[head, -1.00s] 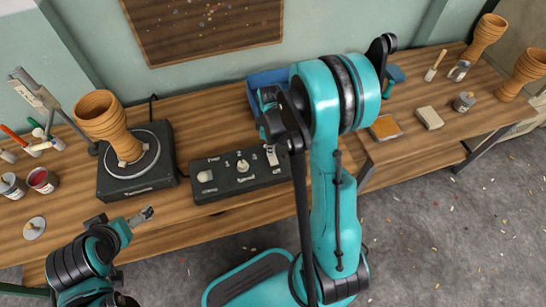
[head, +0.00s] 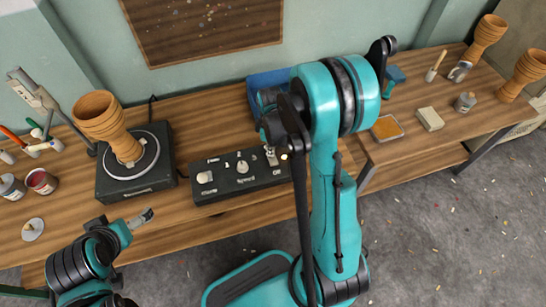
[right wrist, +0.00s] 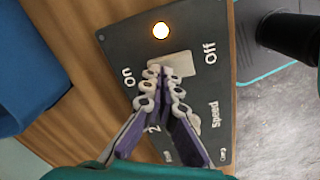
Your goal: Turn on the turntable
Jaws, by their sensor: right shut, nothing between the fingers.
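The turntable (head: 110,187) is a black unit with a round grey platter at the left of the bench. A tan goblet drum (head: 98,108) stands on it. The black control box (head: 222,190) lies to its right, with knobs and labels. In the right wrist view, its pale switch (right wrist: 182,63) sits between "On" and "Off", and a round light (right wrist: 161,31) beside it glows. My right gripper (right wrist: 165,72) is shut and empty, its tips at the switch, partly covering it. My left gripper (head: 140,218) is in front of the turntable; its jaw opening is unclear.
A blue bin (head: 262,88) stands behind the control box, partly hidden by my right arm. Paint cans (head: 42,181) and brushes are at the left. A sponge block (head: 430,119), a can (head: 465,102) and more goblet drums (head: 484,38) are at the right.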

